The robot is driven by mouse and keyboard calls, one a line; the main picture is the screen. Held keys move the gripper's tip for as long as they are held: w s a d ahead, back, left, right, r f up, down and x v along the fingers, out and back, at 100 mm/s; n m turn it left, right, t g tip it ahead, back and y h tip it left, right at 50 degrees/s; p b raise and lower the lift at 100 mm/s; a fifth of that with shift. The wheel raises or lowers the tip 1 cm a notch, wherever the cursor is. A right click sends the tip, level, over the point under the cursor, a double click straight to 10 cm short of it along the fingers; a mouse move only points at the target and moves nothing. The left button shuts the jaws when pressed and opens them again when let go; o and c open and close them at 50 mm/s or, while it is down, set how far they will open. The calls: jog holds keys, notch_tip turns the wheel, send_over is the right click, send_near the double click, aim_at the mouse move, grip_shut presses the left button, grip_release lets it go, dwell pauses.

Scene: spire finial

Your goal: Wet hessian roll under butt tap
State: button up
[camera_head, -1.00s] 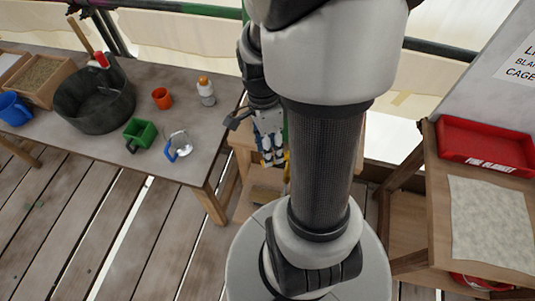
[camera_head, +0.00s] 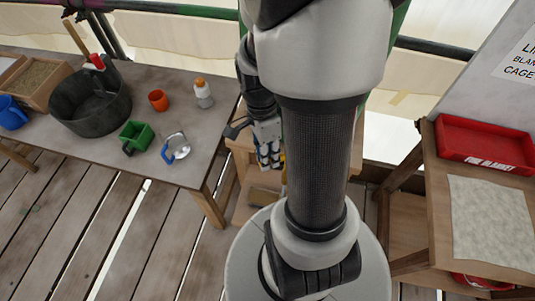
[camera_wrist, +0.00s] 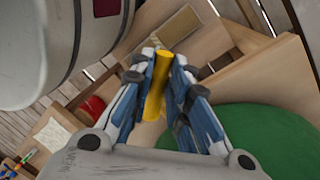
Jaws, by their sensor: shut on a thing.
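My gripper (camera_wrist: 160,90) is shut on a yellow rod-like thing (camera_wrist: 157,85), which stands between the blue-and-grey fingers in the wrist view. I cannot tell if it is a tap part or a separate object. In the head view my gripper (camera_head: 270,155) is behind my arm, over a low wooden stand (camera_head: 240,190). A large green rounded surface (camera_wrist: 240,145), perhaps the butt, lies to the right below the fingers in the wrist view. A green edge (camera_head: 399,30) shows behind my arm in the head view. I cannot make out a hessian roll.
The left bench (camera_head: 90,155) holds a dark tub (camera_head: 90,115), orange cup (camera_head: 158,100), green container (camera_head: 136,136), white-and-orange bottle (camera_head: 203,93) and blue-handled item (camera_head: 175,148). A right stand holds a red tray (camera_head: 485,145) and pale cloth (camera_head: 490,222). Plank floor is clear at front left.

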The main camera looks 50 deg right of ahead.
grip_shut()
jog(key=m, duration=0.1)
jog(key=w+d+m+p, duration=0.1)
jog(key=m, duration=0.1)
jog(key=w+m+p, duration=0.1)
jog(key=shift+d+m+y, duration=0.3)
jog(key=shift+y, duration=0.1)
jog(key=o, duration=0.7)
grip_release()
